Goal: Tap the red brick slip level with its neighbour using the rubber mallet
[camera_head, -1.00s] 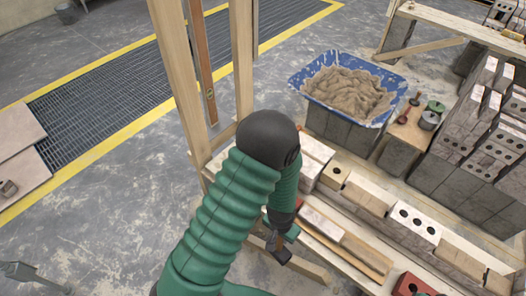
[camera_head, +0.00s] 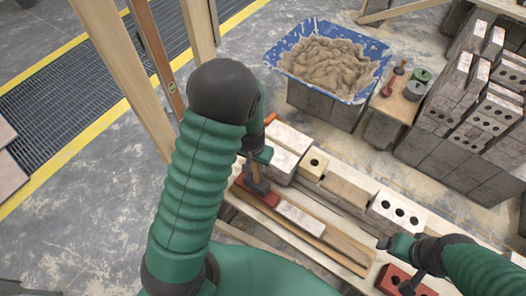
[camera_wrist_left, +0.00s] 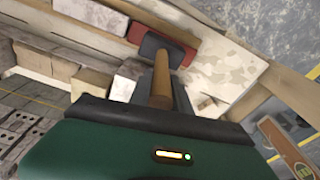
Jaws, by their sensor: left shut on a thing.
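My left gripper (camera_head: 262,158) is shut on the rubber mallet's wooden handle (camera_wrist_left: 162,85). The mallet's dark head (camera_head: 258,188) is over the red brick slip (camera_head: 268,199); I cannot tell whether they touch. The left wrist view also shows the dark head (camera_wrist_left: 160,46) in front of the red slip (camera_wrist_left: 182,57), hiding part of it. The paler neighbouring slip (camera_head: 301,218) lies end to end with the red one. My right gripper (camera_head: 402,262) is over a red holed brick (camera_head: 392,279) at lower right; its jaw gap is unclear.
A row of pale blocks (camera_head: 345,190) runs behind the slips. A blue tub (camera_head: 369,87) of mortar stands on grey blocks beyond. Stacked bricks (camera_head: 470,100) are at the right. Wooden posts (camera_head: 110,60) stand at left, near my left arm.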

